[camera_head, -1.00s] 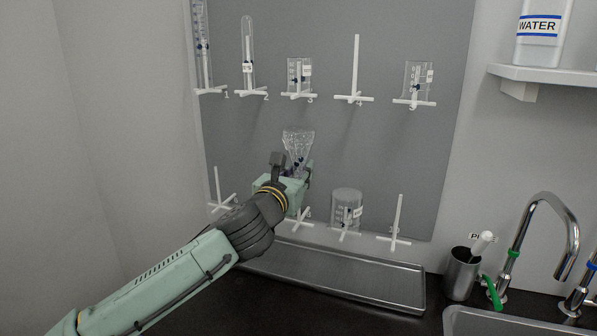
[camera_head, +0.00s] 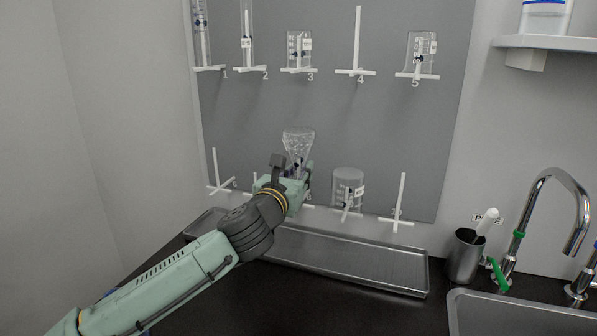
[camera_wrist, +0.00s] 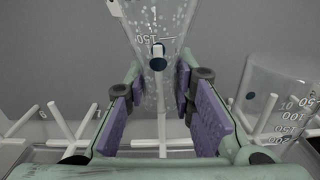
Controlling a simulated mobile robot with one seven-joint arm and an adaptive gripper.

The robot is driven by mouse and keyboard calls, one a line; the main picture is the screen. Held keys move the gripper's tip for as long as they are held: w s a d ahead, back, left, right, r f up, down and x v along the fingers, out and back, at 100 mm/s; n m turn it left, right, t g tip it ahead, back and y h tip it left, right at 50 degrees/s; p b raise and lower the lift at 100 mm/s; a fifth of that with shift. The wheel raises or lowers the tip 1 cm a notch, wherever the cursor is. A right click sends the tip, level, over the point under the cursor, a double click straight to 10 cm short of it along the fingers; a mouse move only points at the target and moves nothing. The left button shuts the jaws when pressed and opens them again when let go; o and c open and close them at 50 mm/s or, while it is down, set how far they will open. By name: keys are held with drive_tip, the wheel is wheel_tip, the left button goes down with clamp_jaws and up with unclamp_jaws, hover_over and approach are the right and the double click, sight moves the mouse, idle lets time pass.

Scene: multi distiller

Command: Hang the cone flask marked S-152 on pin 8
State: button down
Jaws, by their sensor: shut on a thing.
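A clear cone flask (camera_head: 298,143) is upside down, wide base up, in front of the grey board; it also shows in the wrist view (camera_wrist: 150,30). My gripper (camera_head: 296,178) is shut on its neck, with purple finger pads either side in the wrist view (camera_wrist: 163,100). The marking S-152 is not readable. Pin 8 (camera_wrist: 162,130) shows as a white rod between my fingers, in line with the flask neck. In the head view my gripper mostly hides it. I cannot tell how far the rod is inside the neck.
An upside-down beaker (camera_head: 347,180) hangs on the pin just right. Bare pins stand at lower left (camera_head: 215,170) and lower right (camera_head: 401,195). Glassware hangs on most upper pins. A metal tray (camera_head: 345,262) lies below; a sink (camera_head: 520,310) is at right.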

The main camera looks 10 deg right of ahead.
drive_tip(key=shift+f+b, duration=2.05)
drive_tip(key=shift+f, duration=0.75)
drive_tip(key=c, duration=1.3)
unclamp_jaws()
drive_tip(key=v, duration=1.2)
